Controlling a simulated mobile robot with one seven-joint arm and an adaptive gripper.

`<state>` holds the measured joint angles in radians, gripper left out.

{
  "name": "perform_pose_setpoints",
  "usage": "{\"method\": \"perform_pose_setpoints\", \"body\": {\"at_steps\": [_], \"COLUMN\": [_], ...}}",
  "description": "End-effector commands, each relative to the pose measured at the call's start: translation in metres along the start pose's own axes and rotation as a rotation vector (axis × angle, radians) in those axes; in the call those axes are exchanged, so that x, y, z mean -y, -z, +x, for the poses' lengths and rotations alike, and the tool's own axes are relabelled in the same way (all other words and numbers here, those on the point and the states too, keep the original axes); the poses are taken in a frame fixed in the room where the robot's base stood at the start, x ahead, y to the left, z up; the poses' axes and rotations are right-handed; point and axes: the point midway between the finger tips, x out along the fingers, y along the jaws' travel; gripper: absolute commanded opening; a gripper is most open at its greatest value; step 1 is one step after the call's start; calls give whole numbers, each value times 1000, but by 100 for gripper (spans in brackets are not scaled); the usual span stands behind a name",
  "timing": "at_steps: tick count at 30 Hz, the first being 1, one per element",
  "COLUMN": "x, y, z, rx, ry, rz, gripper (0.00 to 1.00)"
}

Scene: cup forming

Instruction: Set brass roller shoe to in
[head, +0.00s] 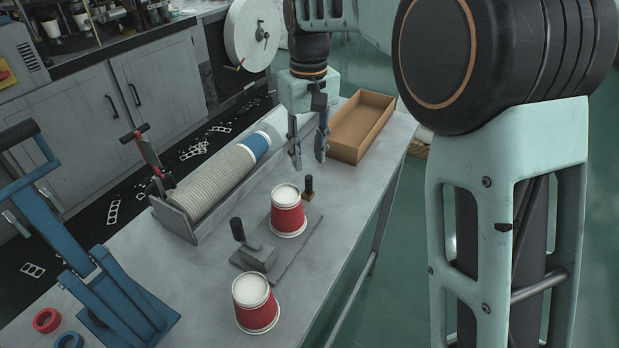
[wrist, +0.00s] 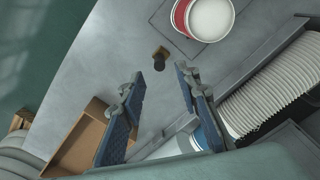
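The brass roller shoe (head: 308,188) is a small brass block with an upright black knob. It stands at the far right corner of a flat grey plate (head: 292,258), a little behind a red and white cup (head: 287,216). In the wrist view the shoe (wrist: 161,57) lies ahead of the fingertips, apart from the cup (wrist: 205,18). My gripper (head: 308,157) is open and empty, above the table and beyond the shoe. In the wrist view its two blue fingers (wrist: 160,82) are spread wide with bare table between them. Nothing touches the shoe.
A grey block with a black handle (head: 258,255) sits on the plate's left side. A second red cup (head: 255,304) stands nearer. A trough of stacked cups (head: 215,190) lies left of my gripper; an open cardboard box (head: 361,128) is right. A blue lever press (head: 105,285) stands front left.

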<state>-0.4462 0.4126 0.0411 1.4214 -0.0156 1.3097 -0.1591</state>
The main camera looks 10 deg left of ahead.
Motion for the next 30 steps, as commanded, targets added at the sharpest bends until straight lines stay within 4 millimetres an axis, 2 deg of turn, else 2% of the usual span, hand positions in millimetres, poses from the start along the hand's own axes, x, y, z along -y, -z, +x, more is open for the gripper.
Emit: {"method": "perform_pose_setpoints", "body": {"at_steps": [1,6,12,16,24,30], "x": [0,0,-1,-1,-1,-1], "y": [-1,-1,0,0,0,0], "z": [12,44,68,75,76,76], "rx": [5,3,0,-1,-1,-2], "ry": [1,0,-1,-1,-1,-1], "rz": [-1,-1,0,0,0,0], "gripper": [30,30,30,30,30,8]}}
